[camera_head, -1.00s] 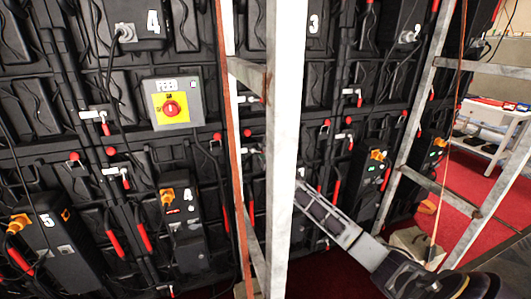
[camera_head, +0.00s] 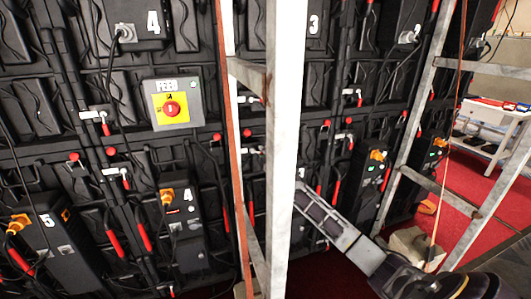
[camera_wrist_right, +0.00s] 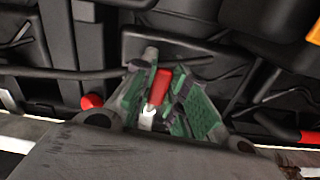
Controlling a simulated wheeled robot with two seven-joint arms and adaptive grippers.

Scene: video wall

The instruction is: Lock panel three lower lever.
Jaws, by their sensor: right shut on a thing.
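A lever with a red handle (camera_wrist_right: 159,88) stands between the green-padded fingers of my right gripper (camera_wrist_right: 168,103) in the right wrist view. The gripper is shut on it. Its pale metal end shows below the red grip. In the head view my right arm comes in from the lower right, and its far end goes behind the upright ladder rail, which hides the gripper and the held lever. The panel with the number 3 (camera_head: 313,23) is partly covered by that rail. I cannot tell whether the lever is locked. My left gripper is not in view.
A metal ladder (camera_head: 284,150) stands between me and the wall, with a second upright at right. A grey FEED box (camera_head: 173,103) with a red knob hangs on the wall. Cables and other red handles (camera_head: 115,243) hang nearby. A white table (camera_head: 490,125) stands far right.

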